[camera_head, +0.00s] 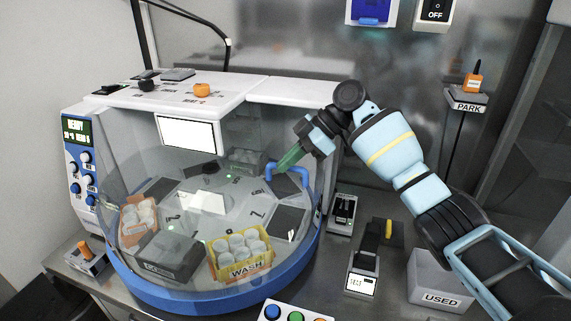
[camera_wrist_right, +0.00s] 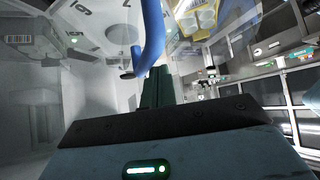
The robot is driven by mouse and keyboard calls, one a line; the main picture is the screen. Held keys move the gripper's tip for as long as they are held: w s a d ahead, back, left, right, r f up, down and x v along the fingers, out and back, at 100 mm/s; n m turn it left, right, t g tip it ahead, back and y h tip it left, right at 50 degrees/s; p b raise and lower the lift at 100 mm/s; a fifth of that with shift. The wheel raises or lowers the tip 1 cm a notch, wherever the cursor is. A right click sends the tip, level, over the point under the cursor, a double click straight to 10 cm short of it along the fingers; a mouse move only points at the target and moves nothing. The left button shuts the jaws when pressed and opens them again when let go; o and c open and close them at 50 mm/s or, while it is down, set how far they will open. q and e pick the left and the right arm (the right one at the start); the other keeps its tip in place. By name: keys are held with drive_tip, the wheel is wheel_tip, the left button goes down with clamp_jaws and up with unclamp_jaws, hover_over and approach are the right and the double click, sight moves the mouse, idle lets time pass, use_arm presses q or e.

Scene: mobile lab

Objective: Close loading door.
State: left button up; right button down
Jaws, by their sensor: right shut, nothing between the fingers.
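The loading door is the clear curved panel (camera_head: 128,190) on the front of the white and blue machine, with a blue bar handle (camera_head: 302,172) toward its right side. Whether the door is fully shut cannot be told. My right gripper (camera_head: 281,166) has green fingers, shut and empty, angled down-left at the left end of the handle. In the right wrist view the blue handle (camera_wrist_right: 152,38) passes just beyond the fingertips (camera_wrist_right: 155,75); whether they touch is unclear. My left gripper is not in view.
Inside the machine are a yellow WASH rack (camera_head: 240,270), an orange rack (camera_head: 132,240) and a grey box (camera_head: 165,262). A control panel (camera_head: 80,170) is on its left. A USED bin (camera_head: 440,299) and a small black-topped device (camera_head: 362,283) stand at right.

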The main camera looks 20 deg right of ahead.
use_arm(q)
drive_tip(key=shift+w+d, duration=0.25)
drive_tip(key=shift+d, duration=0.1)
use_arm(e)
drive_tip(key=shift+w+d, duration=0.4)
drive_tip(key=shift+w, duration=0.2)
